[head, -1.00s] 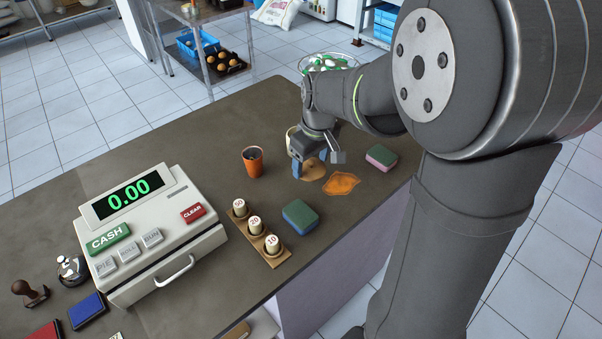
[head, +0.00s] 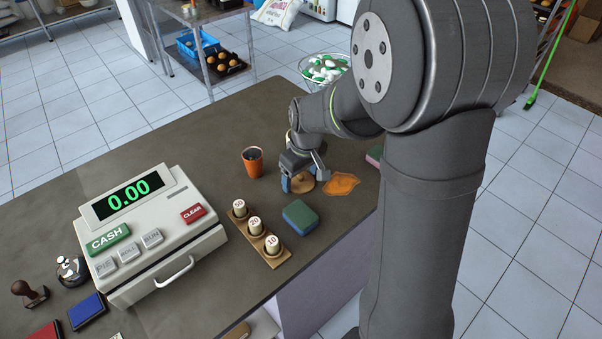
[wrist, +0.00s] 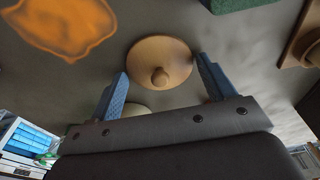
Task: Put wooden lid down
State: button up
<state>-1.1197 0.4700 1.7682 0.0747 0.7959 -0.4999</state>
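The wooden lid (head: 304,185) is a round tan disc with a small knob. It appears to lie flat on the dark counter, knob up, left of the orange spill. In the wrist view, the lid (wrist: 172,52) shows whole, with its knob between my blue fingers. My gripper (head: 304,180) is low over the lid, its fingers wide apart. In the wrist view, my gripper (wrist: 162,72) shows clear space between each finger and the knob. A pale vessel (head: 290,140) is mostly hidden behind my gripper.
An orange spill (head: 341,184) lies right of the lid. A green sponge (head: 300,217) and a rack of numbered stoppers (head: 256,233) sit in front. An orange cup (head: 252,162) stands to the left, near the cash register (head: 150,235).

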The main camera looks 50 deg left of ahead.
aim_at(301, 176)
jog(key=shift+o, duration=1.1)
jog(key=shift+r, duration=0.1)
notch_tip(301, 176, up, 12)
jog(key=d, duration=0.1)
jog(key=shift+d, duration=0.25)
jog(key=f, duration=0.4)
jog(key=a+f, duration=0.1)
jog(key=f, duration=0.6)
jog(key=shift+a+f, duration=0.3)
jog(key=shift+f, duration=0.1)
jog(key=shift+r, duration=1.85)
